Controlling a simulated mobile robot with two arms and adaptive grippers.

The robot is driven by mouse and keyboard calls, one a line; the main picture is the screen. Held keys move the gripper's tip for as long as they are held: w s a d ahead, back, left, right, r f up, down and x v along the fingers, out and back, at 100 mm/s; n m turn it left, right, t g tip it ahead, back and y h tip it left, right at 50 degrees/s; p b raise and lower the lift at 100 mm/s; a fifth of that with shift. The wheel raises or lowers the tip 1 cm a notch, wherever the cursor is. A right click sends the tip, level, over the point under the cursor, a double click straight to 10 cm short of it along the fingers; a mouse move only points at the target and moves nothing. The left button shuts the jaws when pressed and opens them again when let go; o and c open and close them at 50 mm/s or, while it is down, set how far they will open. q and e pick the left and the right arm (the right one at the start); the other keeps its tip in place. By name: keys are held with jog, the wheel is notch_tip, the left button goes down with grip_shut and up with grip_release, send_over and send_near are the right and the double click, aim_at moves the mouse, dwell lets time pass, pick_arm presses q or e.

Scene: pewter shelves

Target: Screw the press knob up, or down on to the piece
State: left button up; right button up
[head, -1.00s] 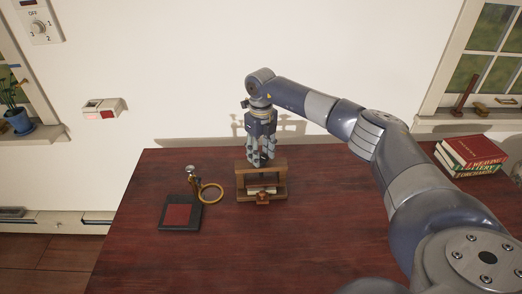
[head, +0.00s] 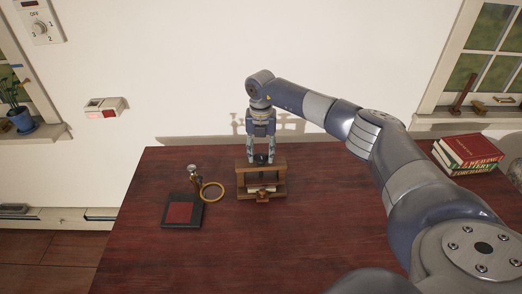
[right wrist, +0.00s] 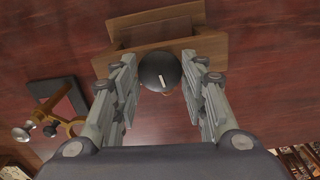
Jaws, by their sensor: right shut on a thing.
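The wooden press (head: 277,167) stands on the dark red table, with a top beam, two posts and a base. A pale flat piece (head: 257,188) lies low inside its frame. The round black press knob (head: 261,159) is above the top beam. In the right wrist view the knob (right wrist: 160,72) has a short white mark and lies between the fingers. My right gripper (head: 261,155) points down over the press and is shut on the knob; it also shows in the wrist view (right wrist: 162,90). Whether the press plate touches the piece is too small to tell. My left gripper is out of view.
Books (head: 468,150) are stacked at the right. The table front (head: 240,255) is clear.

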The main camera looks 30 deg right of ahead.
aim_at(261, 156)
dwell(0.3)
jog(key=o, duration=1.1)
jog(key=shift+c, duration=0.2)
jog(key=shift+r, duration=0.2)
notch_tip(261, 156, up, 12)
jog(key=shift+f, duration=0.2)
